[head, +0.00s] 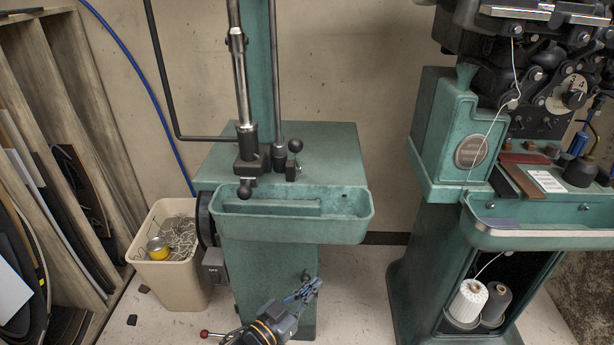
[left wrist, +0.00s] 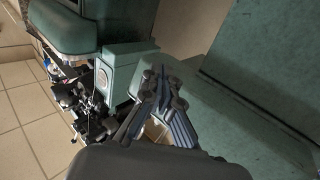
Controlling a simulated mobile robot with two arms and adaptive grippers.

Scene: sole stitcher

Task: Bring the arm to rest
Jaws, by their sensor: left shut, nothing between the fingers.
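My left gripper (head: 305,291) shows at the bottom middle of the head view, low in front of the green machine pedestal (head: 268,270). Its fingers are shut and nothing is between them. In the left wrist view the closed left gripper (left wrist: 158,80) shows in the middle, with green machine surfaces behind it. My right gripper is not in either view.
A green tray (head: 290,228) juts from the pedestal above the gripper. A beige waste bin (head: 165,276) stands to the left. The green stitching machine (head: 450,165) stands to the right, with thread cones (head: 468,300) in its base. Bare floor lies between.

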